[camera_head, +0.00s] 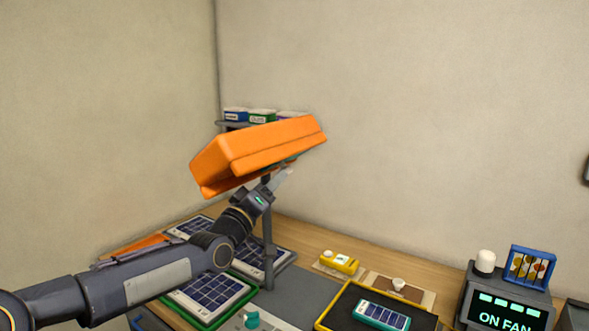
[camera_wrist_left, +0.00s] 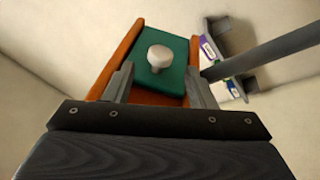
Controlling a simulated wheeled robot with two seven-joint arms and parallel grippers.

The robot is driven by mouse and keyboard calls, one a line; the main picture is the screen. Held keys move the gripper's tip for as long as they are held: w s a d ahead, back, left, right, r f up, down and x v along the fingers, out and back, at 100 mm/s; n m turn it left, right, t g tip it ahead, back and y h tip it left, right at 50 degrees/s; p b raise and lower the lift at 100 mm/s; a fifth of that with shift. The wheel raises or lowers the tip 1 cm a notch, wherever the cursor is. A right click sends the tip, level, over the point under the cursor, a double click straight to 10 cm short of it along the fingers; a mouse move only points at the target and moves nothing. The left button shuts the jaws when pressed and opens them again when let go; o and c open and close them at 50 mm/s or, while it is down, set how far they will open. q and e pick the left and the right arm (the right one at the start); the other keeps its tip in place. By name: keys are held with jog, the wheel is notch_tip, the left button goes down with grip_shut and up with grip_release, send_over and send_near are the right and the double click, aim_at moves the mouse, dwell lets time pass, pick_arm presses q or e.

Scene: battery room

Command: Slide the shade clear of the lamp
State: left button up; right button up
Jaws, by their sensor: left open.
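The lamp is a long orange housing (camera_head: 265,145), tilted, on a dark grey post (camera_head: 268,245). Its underside in the left wrist view has orange side rails (camera_wrist_left: 121,49) with a green panel (camera_wrist_left: 175,80) between them, which looks like the shade. A pale round knob (camera_wrist_left: 160,57) stands on the panel. A teal edge of the shade (camera_head: 285,161) shows under the housing in the head view. My left gripper (camera_head: 283,180) is just below the housing, open and empty. In the wrist view its fingers (camera_wrist_left: 158,78) stand either side of the knob, with gaps visible. My right gripper is out of view.
The lamp's post rises close beside my left wrist. Solar panels (camera_head: 212,293) lie on the bench below. A yellow-rimmed black tray (camera_head: 340,303), a yellow device (camera_head: 340,262) and a display box (camera_head: 503,307) stand to the right. A small shelf (camera_head: 232,126) is behind the lamp.

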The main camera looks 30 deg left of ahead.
pick_arm(q)
jog(key=x, duration=0.5)
jog(key=shift+r+p, duration=0.1)
jog(key=shift+p, duration=0.3)
jog(key=shift+w, duration=0.8)
grip_shut()
